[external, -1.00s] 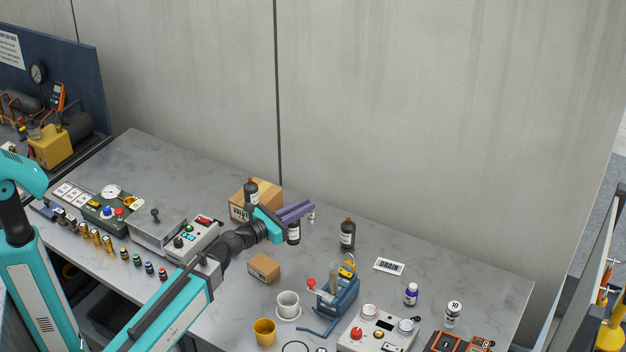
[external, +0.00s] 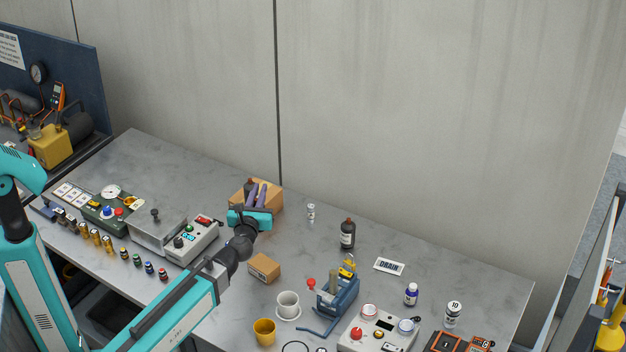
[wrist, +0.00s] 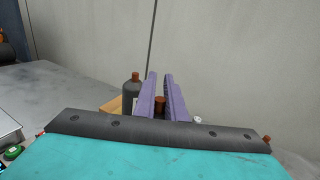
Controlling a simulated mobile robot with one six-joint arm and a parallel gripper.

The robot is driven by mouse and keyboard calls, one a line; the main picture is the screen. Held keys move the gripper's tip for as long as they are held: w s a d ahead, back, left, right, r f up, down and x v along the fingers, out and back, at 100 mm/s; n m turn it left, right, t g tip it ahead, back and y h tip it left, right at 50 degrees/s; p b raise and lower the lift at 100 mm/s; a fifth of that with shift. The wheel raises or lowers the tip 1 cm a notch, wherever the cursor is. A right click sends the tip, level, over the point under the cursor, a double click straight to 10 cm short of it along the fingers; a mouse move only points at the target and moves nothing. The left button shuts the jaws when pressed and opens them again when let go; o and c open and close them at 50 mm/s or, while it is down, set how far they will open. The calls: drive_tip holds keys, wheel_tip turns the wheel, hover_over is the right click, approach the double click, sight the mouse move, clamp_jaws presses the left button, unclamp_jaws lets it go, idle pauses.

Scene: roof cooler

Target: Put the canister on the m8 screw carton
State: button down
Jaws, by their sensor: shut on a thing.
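My gripper (external: 258,186) points at the wall with its two purple fingers, in front of the large cardboard carton. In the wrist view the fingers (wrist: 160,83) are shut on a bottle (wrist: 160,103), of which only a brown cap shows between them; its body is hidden. A similar dark bottle (wrist: 132,91) with a brown cap stands on the large cardboard carton (external: 274,198), left of the fingers. A smaller cardboard carton (external: 264,268) stands right of my wrist; its label is too small to read. I cannot tell which object is called the canister.
A small white labelled container (external: 311,212) and a dark bottle (external: 347,234) stand to the right. A white cup (external: 288,304), a yellow cup (external: 264,332) and a blue vise (external: 337,295) are nearer the front. Left is a grey control box (external: 190,241). The back-right bench has free room.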

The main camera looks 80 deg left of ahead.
drive_tip(key=s+d+r+n+g+y+p, duration=0.1)
drive_tip(key=s+d+r+n+g+p, duration=0.15)
drive_tip(key=s+d+n+g, duration=0.4)
drive_tip(key=w+d, duration=0.1)
drive_tip(key=w+d+m+p, duration=0.1)
drive_tip(key=w, duration=0.1)
drive_tip(key=w+d+m+p, duration=0.1)
drive_tip(key=shift+w+g, duration=0.2)
drive_tip(key=shift+g, duration=0.05)
idle(0.4)
drive_tip(key=shift+f+p, duration=0.55)
drive_tip(key=shift+f, duration=1.6)
drive_tip(key=shift+f, duration=0.15)
drive_tip(key=shift+f+p, duration=0.5)
drive_tip(key=shift+f, duration=1.15)
